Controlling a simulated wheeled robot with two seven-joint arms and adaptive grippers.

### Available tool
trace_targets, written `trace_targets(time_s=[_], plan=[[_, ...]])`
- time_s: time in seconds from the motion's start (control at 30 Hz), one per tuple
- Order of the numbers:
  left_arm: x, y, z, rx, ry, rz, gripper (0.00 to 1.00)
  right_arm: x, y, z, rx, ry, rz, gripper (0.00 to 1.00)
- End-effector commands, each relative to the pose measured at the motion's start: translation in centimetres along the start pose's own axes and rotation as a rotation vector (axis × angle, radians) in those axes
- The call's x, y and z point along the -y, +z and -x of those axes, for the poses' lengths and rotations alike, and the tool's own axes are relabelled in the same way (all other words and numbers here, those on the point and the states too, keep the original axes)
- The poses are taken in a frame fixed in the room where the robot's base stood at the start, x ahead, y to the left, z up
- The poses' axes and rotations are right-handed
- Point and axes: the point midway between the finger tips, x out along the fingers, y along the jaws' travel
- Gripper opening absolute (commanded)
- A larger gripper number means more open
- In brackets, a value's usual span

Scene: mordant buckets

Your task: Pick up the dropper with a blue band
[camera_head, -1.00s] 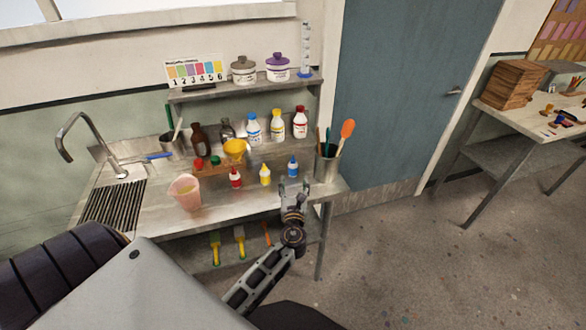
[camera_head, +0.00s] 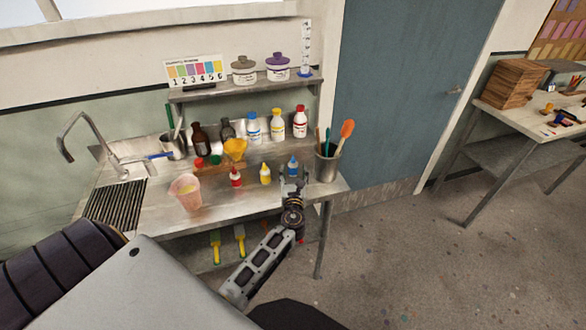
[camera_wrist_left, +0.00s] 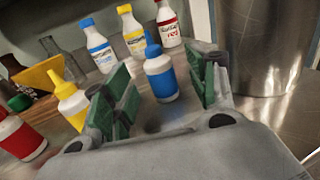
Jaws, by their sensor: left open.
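The dropper with a blue band (camera_head: 292,167) stands upright on the metal counter, left of the metal cup of tools. In the left wrist view the green-padded fingers of the gripper (camera_wrist_left: 163,98) lie to either side of the dropper, with no clear contact. A yellow dropper (camera_head: 265,175) and a red dropper (camera_head: 236,178) stand to its left. My right gripper is not in view.
A metal cup (camera_head: 327,167) with tools stands close on the right. Blue, yellow and red bottles (camera_head: 277,126) stand behind. A yellow funnel (camera_head: 235,149) and a pink beaker (camera_head: 186,190) are to the left. A shelf (camera_head: 245,88) hangs above the back.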

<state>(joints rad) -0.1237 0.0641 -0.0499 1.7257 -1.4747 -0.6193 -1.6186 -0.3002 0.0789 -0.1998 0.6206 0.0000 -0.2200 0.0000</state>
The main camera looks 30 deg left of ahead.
Motion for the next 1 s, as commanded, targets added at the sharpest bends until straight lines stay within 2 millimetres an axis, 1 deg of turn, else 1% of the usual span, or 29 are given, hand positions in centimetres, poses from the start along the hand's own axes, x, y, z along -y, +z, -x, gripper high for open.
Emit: trace_targets(time_s=[0.23,0.5,0.63,0.8,1.0], plan=[[-0.1,0.1,-1.0,0.000,0.001,-0.001,0.58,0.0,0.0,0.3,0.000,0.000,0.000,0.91],[-0.3,0.2,-3.6,0.001,0.000,0.001,0.58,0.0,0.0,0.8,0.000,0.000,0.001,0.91],[-0.4,0.1,-4.6,0.000,0.001,0.000,0.58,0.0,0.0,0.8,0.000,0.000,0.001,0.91],[-0.4,0.0,-5.2,-0.001,0.001,0.000,0.58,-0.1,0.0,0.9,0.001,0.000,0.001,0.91],[-0.4,0.0,-5.2,-0.001,0.001,0.000,0.58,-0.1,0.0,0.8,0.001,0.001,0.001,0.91]])
